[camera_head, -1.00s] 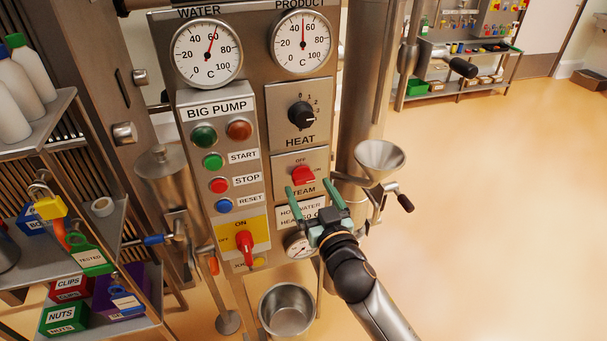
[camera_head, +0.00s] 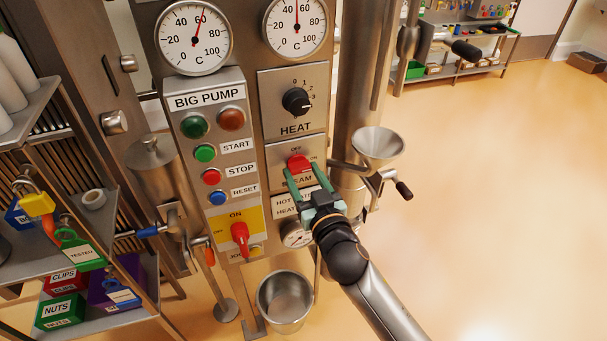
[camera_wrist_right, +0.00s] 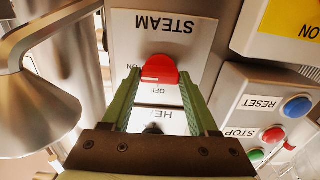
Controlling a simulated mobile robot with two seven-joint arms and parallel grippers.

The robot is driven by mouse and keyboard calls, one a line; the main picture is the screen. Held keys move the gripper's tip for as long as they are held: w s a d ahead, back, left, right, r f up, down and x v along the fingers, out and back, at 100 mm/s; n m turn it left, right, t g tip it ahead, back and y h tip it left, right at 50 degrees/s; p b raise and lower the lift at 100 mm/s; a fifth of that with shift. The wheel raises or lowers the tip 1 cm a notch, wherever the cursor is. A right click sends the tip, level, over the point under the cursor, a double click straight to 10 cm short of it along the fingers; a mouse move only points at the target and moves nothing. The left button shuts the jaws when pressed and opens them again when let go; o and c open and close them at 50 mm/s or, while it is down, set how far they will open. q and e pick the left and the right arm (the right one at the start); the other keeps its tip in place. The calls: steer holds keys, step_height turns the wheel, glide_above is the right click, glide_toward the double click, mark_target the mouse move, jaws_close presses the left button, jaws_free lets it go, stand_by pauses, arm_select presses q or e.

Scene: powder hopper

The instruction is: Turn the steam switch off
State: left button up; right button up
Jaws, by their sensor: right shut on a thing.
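The steam switch is a red knob (camera_head: 299,162) on a grey plate marked STEAM, with OFF above it and ON to its right in the head view. In the right wrist view the plate appears upside down, with the red knob (camera_wrist_right: 160,69) near the middle. My right gripper (camera_head: 301,170) reaches it from below, with one green finger on each side, shut on the knob. The fingers also frame it in the right wrist view (camera_wrist_right: 160,88). They partly cover the STEAM label. I cannot tell exactly where the knob points. My left gripper is out of view.
The black HEAT knob (camera_head: 296,101) sits above. The BIG PUMP panel (camera_head: 209,140) with its buttons and red rotary switch (camera_head: 240,238) is to the left. A steel funnel (camera_head: 378,143) stands close on the right. A steel pot (camera_head: 285,299) is below.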

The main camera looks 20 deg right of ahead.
steer(key=c, duration=0.7)
steer(key=shift+n, duration=0.4)
steer(key=n+p, duration=0.1)
steer(key=n, duration=0.2)
steer(key=shift+r+n+p, duration=0.15)
steer(key=shift+n+p, duration=0.15)
steer(key=n+p, duration=0.1)
steer(key=n, duration=0.3)
steer(key=shift+n, duration=0.3)
steer(key=n+p, duration=0.1)
steer(key=n, duration=0.3)
steer(key=shift+n, duration=0.3)
steer(key=shift+n+p, duration=0.5)
steer(key=shift+n, duration=1.5)
